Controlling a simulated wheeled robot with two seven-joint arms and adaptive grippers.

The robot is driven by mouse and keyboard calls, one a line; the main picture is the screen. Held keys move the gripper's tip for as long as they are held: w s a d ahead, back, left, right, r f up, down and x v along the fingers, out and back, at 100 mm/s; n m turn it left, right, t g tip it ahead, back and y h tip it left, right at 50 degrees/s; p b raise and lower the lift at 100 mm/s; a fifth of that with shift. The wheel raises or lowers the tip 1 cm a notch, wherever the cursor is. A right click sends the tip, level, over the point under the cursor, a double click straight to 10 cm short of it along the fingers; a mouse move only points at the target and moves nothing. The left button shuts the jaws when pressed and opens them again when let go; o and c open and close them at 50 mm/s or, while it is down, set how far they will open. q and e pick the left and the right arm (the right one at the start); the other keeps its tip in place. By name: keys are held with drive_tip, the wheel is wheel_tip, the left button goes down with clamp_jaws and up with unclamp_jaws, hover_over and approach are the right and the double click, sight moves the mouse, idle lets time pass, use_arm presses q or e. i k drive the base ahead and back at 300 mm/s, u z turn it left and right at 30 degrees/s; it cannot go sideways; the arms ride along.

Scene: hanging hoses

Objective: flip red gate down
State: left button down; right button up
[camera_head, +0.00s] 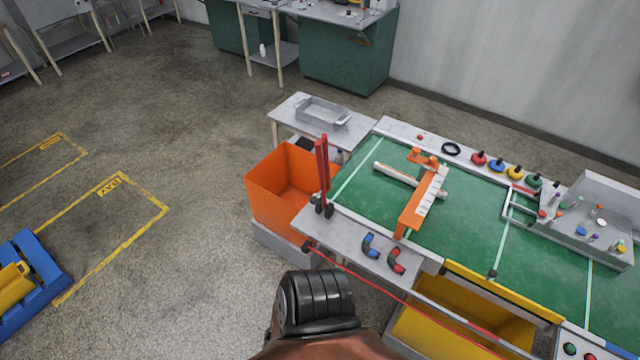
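The red gate (322,168) stands upright at the left end of the green-topped table (350,205), beside the orange bin. It looks like a pair of narrow red bars rising from small black mounts at the table's corner. Neither of my grippers is in view, and nothing is touching the gate. A black ribbed part with a brown surface below it, at the bottom centre, seems to be part of my own body.
An orange bin (265,190) stands left of the table. An orange bracket (412,212) with a white scale and a pale tube lies on top. A yellow bar (505,291) runs along the front edge above a yellow bin (460,330).

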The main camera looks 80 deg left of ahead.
sight(324, 188)
drive_tip(key=u, duration=2.75)
drive_tip(key=k, duration=0.5)
drive_tip(key=z, duration=0.4)
drive_tip(key=i, duration=0.3)
drive_tip(key=z, duration=0.05)
